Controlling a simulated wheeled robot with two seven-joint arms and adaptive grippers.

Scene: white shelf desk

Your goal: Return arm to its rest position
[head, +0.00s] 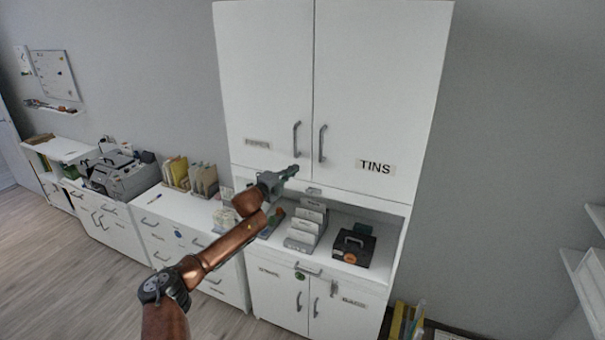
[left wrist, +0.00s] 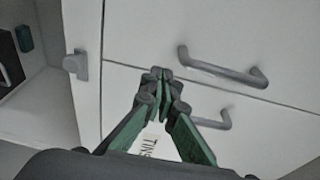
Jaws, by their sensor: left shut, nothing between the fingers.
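My left arm reaches up from the bottom of the head view, and my left gripper (head: 294,169) is in front of the tall white cabinet (head: 268,60), just below and left of its door handles. The left wrist view shows the green fingers (left wrist: 163,75) together at the tips, shut and empty, with the door handles (left wrist: 222,68) beyond them. In the head view the gripper appears apart from the handles, though the exact gap is hard to tell. Both upper doors are closed. My right gripper is not in view.
The open shelf niche below holds a white file rack (head: 305,228) and a black box (head: 353,248). Low white drawer units (head: 180,225) with folders and a grey machine (head: 122,176) stand to the left. Wall shelves (head: 590,270) are at the right. Open floor lies at the lower left.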

